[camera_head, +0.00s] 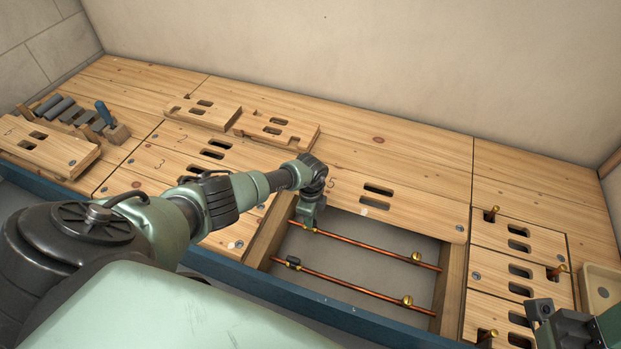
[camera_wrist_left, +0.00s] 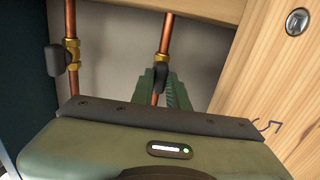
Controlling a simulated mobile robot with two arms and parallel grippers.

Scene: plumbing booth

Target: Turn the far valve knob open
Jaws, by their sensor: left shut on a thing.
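Two copper pipes run across an opening in the wooden deck. The far pipe (camera_head: 375,248) has brass fittings, and my left gripper (camera_head: 308,224) is at its left end, hiding the far knob in the head view. In the left wrist view, the far valve knob (camera_wrist_left: 161,77) is dark and sits between the green fingertips of my left gripper (camera_wrist_left: 163,88), which is shut on it. The near valve knob (camera_head: 293,262), also dark, is on the near pipe (camera_head: 350,287) and shows at the left of the wrist view (camera_wrist_left: 55,60). Part of my right arm shows at the lower right; its fingertips cannot be made out.
Wooden side rails (camera_head: 450,290) border the opening. Slotted wooden panels surround it, one (camera_head: 400,205) right behind the far pipe. Brass pegs (camera_head: 491,213) stand on the right panels. A tool rack (camera_head: 118,132) and loose boards (camera_head: 280,127) lie further back. A blue edge (camera_head: 300,302) runs along the front.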

